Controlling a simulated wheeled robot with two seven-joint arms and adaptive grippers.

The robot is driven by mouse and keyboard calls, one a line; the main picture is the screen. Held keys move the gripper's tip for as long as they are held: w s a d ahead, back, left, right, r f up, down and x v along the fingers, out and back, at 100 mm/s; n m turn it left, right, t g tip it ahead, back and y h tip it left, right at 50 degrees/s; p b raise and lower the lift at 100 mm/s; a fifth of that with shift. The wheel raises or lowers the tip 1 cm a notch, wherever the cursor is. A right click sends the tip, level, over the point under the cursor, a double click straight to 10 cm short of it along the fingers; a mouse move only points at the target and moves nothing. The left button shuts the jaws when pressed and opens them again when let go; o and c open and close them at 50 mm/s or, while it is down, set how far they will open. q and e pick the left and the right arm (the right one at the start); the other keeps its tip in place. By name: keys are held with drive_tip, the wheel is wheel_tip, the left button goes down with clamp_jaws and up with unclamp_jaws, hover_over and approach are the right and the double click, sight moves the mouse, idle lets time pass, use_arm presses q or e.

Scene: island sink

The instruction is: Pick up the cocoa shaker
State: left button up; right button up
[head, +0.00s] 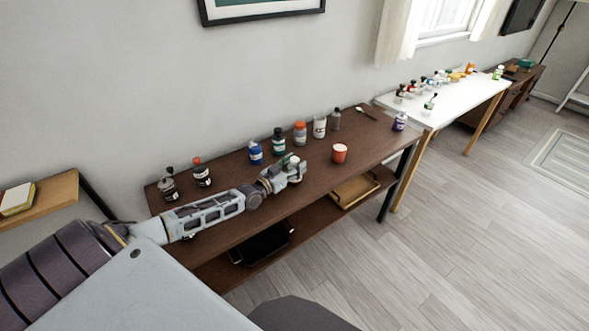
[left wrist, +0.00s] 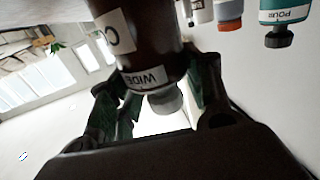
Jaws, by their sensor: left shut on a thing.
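A dark brown shaker (left wrist: 148,38) with white labels and a pale grey cap fills the top middle of the left wrist view. One label reads "WIDE" and another shows a "C"; I take it for the cocoa shaker. My left gripper (left wrist: 155,105) is shut on it, with a dark green finger on each side. In the head view my left gripper (head: 292,170) is over the front part of the brown table; the shaker is mostly hidden there. I cannot tell whether it touches the tabletop. My right gripper is not in view.
The brown table (head: 235,222) carries several bottles along its back, including a blue one (head: 255,153), a teal one (head: 278,144) and an orange-capped one (head: 300,136). A red cup (head: 339,153) stands right of my gripper. A white table (head: 440,113) with small bottles adjoins on the right.

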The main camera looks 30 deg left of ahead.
use_arm(q)
drive_tip(key=shift+r, duration=0.95)
wheel_tip(320, 180, up, 6)
drive_tip(key=shift+r+p, duration=0.15)
drive_tip(key=shift+p, duration=0.6)
drive_tip(key=shift+r, duration=0.9)
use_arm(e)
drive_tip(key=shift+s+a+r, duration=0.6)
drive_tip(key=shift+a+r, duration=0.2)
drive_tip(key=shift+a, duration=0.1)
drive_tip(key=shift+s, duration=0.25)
